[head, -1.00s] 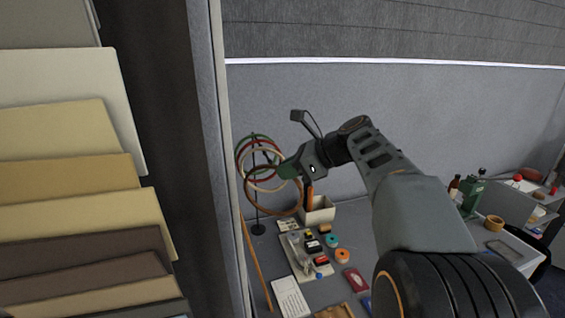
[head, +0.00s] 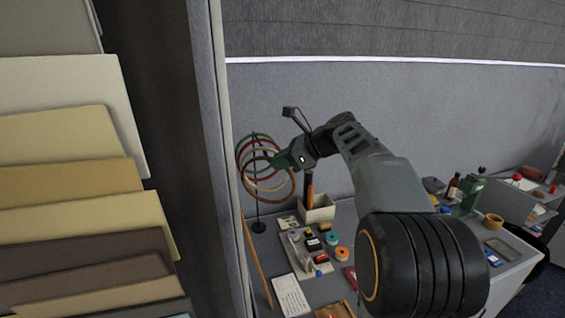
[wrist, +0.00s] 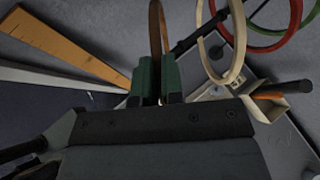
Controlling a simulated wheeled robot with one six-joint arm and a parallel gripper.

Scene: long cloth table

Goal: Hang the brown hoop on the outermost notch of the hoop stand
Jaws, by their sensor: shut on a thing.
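The hoop stand (head: 257,212) is a thin dark pole on a round base, standing near the wall. Red, green and cream hoops hang at its upper part. My gripper (head: 282,162) is just right of the stand at hoop height. It is shut on the brown hoop (head: 268,202), which overlaps the stand and other hoops in the head view. In the wrist view the brown hoop (wrist: 156,35) rises between the green fingertips (wrist: 157,80). The cream hoop (wrist: 203,45) is close on the right, with the red hoop (wrist: 292,30) and green hoop (wrist: 240,10) beyond. The notches cannot be made out.
A cream box (head: 318,212) with an orange-and-black handled tool stands right of the stand. A tray (head: 297,252) of small items and tape rolls lies in front. A tall panel edge (head: 215,120) is close on the left. A wooden strip (head: 258,265) leans nearby.

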